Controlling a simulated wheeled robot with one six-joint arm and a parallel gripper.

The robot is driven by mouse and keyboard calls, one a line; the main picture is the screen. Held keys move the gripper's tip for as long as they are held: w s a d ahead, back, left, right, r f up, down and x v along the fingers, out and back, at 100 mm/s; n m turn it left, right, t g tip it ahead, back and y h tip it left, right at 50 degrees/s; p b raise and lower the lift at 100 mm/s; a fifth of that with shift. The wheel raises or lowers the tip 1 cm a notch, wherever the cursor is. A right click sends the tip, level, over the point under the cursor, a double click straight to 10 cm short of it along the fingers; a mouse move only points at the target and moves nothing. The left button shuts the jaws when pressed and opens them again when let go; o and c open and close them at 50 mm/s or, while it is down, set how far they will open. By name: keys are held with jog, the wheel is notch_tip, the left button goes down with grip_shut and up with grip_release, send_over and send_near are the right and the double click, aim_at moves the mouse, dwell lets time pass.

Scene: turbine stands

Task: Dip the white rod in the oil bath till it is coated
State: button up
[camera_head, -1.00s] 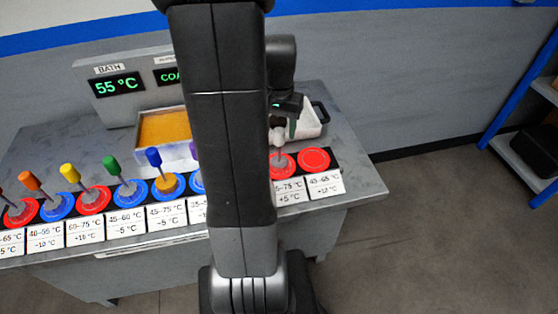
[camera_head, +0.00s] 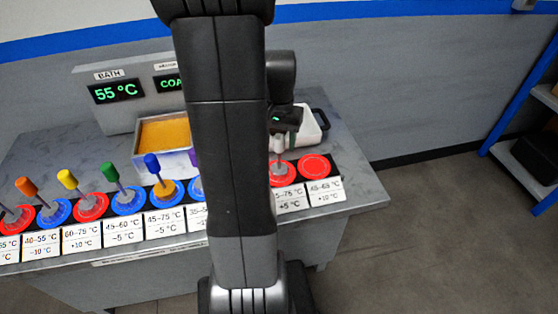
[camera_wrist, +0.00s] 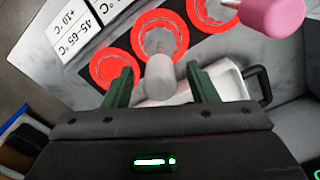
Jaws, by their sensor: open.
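The white rod (camera_wrist: 160,76) stands on a red disc (camera_wrist: 160,36) in the wrist view, with its pale head between my two green fingers. My gripper (camera_wrist: 160,86) is open around it, with a gap on each side. In the head view the rod's pale head (camera_head: 277,144) shows beside my arm, and my gripper (camera_head: 286,140) is just above the disc row. The oil bath (camera_head: 164,132), a pale box with amber liquid, stands at the back of the bench, left of my arm. Its right end is hidden by my arm.
Coloured-handled rods stand on red and blue discs along the front, such as a green one (camera_head: 110,170) and a pink one (camera_wrist: 272,14). A white tray with a black handle (camera_head: 312,128) sits behind my gripper. The BATH display (camera_head: 117,91) reads 55 °C. An empty red disc (camera_head: 314,165) is at right.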

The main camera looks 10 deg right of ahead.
grip_shut()
jog(key=shift+r+p, duration=0.55)
jog(key=shift+r, duration=0.1)
jog(key=shift+r+p, duration=0.7)
jog(key=shift+r, duration=0.15)
